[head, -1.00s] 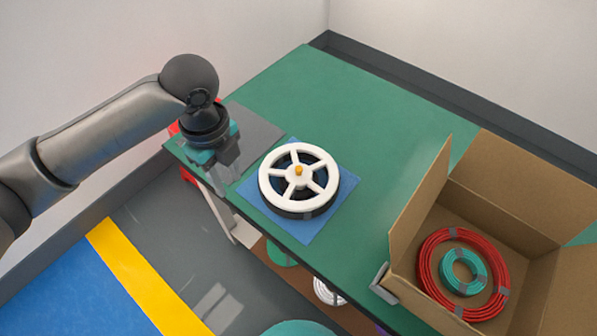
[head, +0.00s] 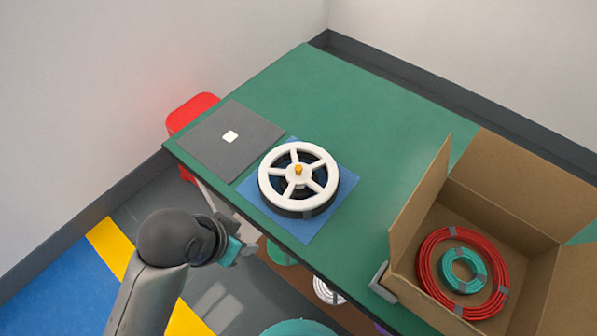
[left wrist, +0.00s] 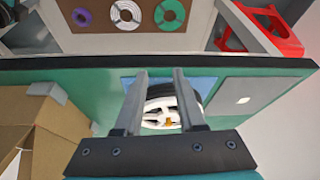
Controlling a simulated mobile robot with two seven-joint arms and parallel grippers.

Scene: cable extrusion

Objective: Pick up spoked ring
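The spoked ring (head: 294,181) is white, with several spokes and an orange knob (head: 298,169) at its hub. It lies flat on a dark coil (head: 300,212) on the blue mat (head: 335,204). In the left wrist view the ring (left wrist: 158,104) shows between my two fingers, partly hidden by them. My left gripper (head: 247,246) is left of and below the ring in the head view, off the table's front edge and apart from the ring. Its fingers (left wrist: 164,98) are spread, with nothing held. My right gripper is not in view.
A grey mat (head: 205,150) with a small white square (head: 230,137) lies left of the blue mat. An open cardboard box (head: 420,195) on the right holds red and teal coils (head: 463,272). The green table (head: 360,120) is clear behind the ring. A red object (head: 190,108) stands beyond the left edge.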

